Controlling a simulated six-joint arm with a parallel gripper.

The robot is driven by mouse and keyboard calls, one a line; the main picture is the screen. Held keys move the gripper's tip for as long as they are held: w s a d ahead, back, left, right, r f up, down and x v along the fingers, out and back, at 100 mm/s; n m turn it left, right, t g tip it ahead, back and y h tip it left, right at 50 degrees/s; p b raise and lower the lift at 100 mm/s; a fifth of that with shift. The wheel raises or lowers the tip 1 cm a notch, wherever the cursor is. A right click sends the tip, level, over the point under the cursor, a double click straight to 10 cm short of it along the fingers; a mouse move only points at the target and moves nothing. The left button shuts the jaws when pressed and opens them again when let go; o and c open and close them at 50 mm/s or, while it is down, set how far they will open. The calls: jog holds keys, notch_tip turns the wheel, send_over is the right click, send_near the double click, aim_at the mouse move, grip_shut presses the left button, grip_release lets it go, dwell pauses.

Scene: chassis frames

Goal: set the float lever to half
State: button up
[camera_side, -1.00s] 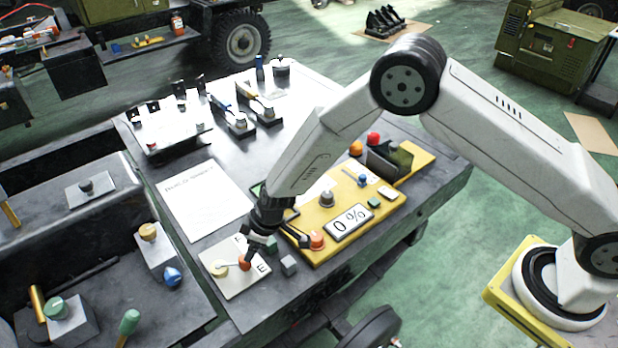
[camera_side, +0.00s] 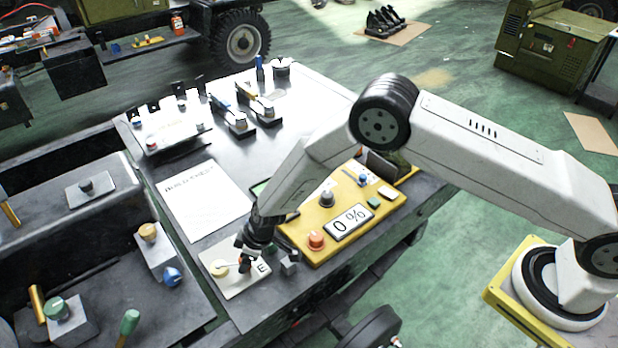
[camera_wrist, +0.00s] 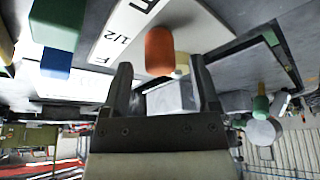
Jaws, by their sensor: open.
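The float lever's orange tip (camera_side: 244,262) shows just under my gripper (camera_side: 250,256) in the side view. Its white plate (camera_side: 232,284) carries a pale yellow hub (camera_side: 219,268) and a letter E. In the wrist view the orange tip (camera_wrist: 159,50) is between the two fingertips of my gripper (camera_wrist: 161,64), with a gap at each side. The fingers are open and do not appear closed on it. The plate (camera_wrist: 110,38) shows "1/2" and F beside the tip there. The display (camera_side: 349,222) on the yellow panel reads 0 %.
The yellow panel (camera_side: 300,250) with an orange button (camera_side: 316,240) and a grey knob (camera_side: 327,198) stands right of the plate. A small grey block (camera_side: 289,263) is close to my gripper. A paper sheet (camera_side: 205,200) lies behind the plate.

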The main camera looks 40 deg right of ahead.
jog(key=shift+x, duration=1.15)
grip_shut()
dwell(0.8)
